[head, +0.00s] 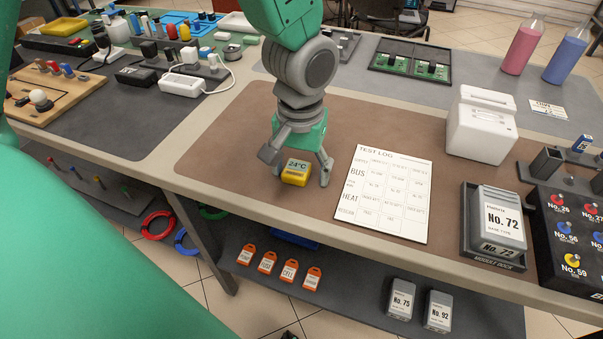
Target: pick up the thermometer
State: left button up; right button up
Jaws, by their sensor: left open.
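The thermometer (295,173) is a small yellow box with a grey display reading 24°C. It sits on the brown mat (225,135) near the front edge of the table. My left gripper (297,172) points down over it, open, with its fingers spread on either side of the thermometer. I cannot tell whether the fingers touch it. My right gripper is not in the head view.
A test log sheet (383,195) lies just right of the thermometer. Further right are a white box (481,125), a module dock (494,228) and a dark panel with knobs (570,235). Pink (522,47) and blue (568,53) bottles stand at the back.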

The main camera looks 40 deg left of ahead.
pick_arm(q)
jog(key=shift+a, duration=0.3)
jog(key=c, duration=0.9)
jog(key=shift+a, duration=0.2)
jog(key=c, duration=0.3)
jog(key=shift+s+a+f, duration=0.1)
jog(key=shift+c, duration=0.2)
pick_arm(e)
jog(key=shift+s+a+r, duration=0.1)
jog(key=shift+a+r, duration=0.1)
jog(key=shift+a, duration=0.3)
